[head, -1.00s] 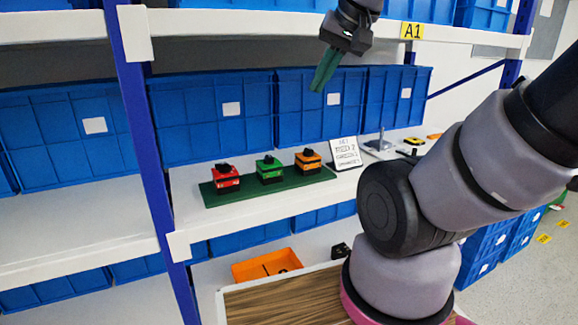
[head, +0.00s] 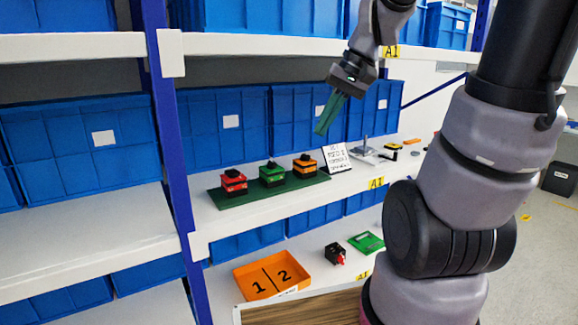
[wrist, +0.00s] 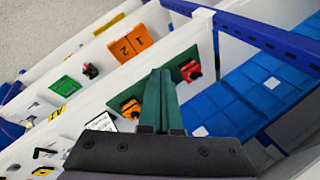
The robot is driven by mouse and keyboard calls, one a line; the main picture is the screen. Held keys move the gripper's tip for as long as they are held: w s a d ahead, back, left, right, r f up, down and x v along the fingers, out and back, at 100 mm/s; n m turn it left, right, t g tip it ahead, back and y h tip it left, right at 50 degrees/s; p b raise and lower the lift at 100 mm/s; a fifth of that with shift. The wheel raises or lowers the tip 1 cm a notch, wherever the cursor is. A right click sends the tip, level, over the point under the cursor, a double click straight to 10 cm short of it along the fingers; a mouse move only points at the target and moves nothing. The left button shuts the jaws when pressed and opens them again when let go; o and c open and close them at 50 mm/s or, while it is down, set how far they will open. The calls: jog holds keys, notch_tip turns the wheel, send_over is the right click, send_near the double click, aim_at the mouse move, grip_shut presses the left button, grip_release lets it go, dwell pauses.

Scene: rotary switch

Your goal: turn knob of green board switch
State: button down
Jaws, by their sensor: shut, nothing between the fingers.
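A green board (head: 232,198) lies on the middle shelf with a red switch (head: 234,184), a green switch (head: 271,176) and an orange switch (head: 304,166) in a row, each with a black knob on top. My gripper (head: 320,131) hangs above and to the right of the orange switch, clear of all three. Its green fingers are shut and empty, pointing down. In the wrist view the shut fingers (wrist: 160,72) cover the middle of the board. There the orange switch (wrist: 131,108) shows on their left and the red switch (wrist: 190,70) on their right; the green switch is hidden.
A white sign (head: 336,158) stands right of the board, with a grey fixture (head: 366,149) beyond it. Blue bins (head: 226,128) line the shelf behind. A blue upright (head: 174,130) is on the left. Below are an orange tray (head: 270,276) and a green plate (head: 367,243).

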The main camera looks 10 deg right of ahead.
jog(key=w+d+f+m+t+y, duration=0.1)
jog(key=w+d+f+t+y, duration=0.1)
jog(key=w+f, duration=0.4)
jog(key=w+d+f+t+y, duration=0.1)
jog(key=w+d+f+y, duration=0.3)
jog(key=w, duration=0.3)
jog(key=w+d+f+m+t+y, duration=0.1)
jog(key=w+d+f+t+y, duration=0.1)
jog(key=w+f+y, duration=0.3)
jog(key=shift+w+d+f+m+t, duration=0.15)
jog(key=shift+w+d+f, duration=0.2)
jog(key=shift+f, duration=0.3)
jog(key=shift+w+d+f+m+t, duration=0.15)
jog(key=shift+w+d+f, duration=0.15)
jog(key=shift+f, duration=0.35)
send_near(273, 162)
jog(key=w, duration=0.3)
jog(key=w+a, duration=0.1)
jog(key=w, duration=0.1)
jog(key=shift+f, duration=0.4)
jog(key=a, duration=0.1)
jog(key=s+a, duration=0.1)
jog(key=a, duration=0.1)
jog(key=shift+s+a, duration=0.1)
jog(key=shift+a, duration=0.25)
